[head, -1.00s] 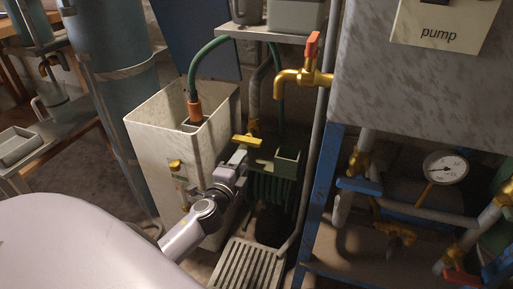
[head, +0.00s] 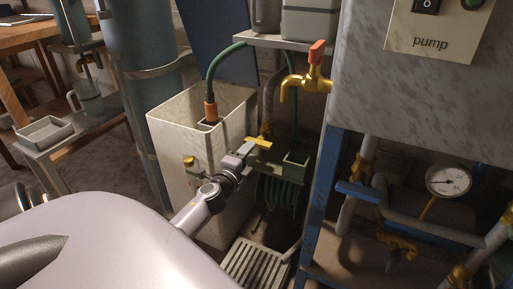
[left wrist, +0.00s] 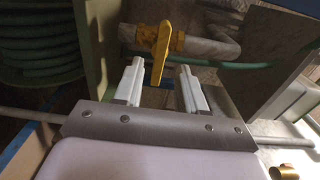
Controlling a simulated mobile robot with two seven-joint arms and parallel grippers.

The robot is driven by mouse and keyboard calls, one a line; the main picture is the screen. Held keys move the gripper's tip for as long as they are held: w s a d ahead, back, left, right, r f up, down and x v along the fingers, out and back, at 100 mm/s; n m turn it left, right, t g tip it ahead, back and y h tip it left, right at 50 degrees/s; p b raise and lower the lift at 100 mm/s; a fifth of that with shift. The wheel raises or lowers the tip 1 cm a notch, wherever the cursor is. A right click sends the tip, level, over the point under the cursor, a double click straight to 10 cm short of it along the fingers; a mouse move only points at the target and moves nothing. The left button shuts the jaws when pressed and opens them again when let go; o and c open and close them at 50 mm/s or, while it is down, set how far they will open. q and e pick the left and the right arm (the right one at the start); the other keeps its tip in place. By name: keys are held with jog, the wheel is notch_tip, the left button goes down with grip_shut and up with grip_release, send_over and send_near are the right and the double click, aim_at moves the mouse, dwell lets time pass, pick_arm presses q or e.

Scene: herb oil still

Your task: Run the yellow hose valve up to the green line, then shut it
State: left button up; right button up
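The yellow hose valve handle (head: 258,142) is at the right side of the pale tank (head: 165,135), in the middle of the head view. In the left wrist view, the yellow lever (left wrist: 160,48) sits on a grey pipe and points down between the fingers. My left gripper (head: 247,152) is at the valve; its two fingers (left wrist: 160,72) are apart, with gaps on both sides of the lever. A green hose (head: 211,75) runs into the tank through an orange fitting (head: 211,111). I cannot make out a green line. My right gripper is not in view.
A brass tap with red handle (head: 308,79) sticks out above right. A green hose coil (head: 280,190) hangs beneath a green bracket (head: 297,160). A blue frame (head: 325,190) with pipes and a gauge (head: 448,181) stands right. A slatted grate (head: 255,266) lies below.

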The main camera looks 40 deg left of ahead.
aim_at(258, 143)
pick_arm(q)
jog(key=shift+b+x, duration=0.45)
jog(key=shift+x, duration=1.9)
jog(key=shift+d, duration=0.1)
grip_shut()
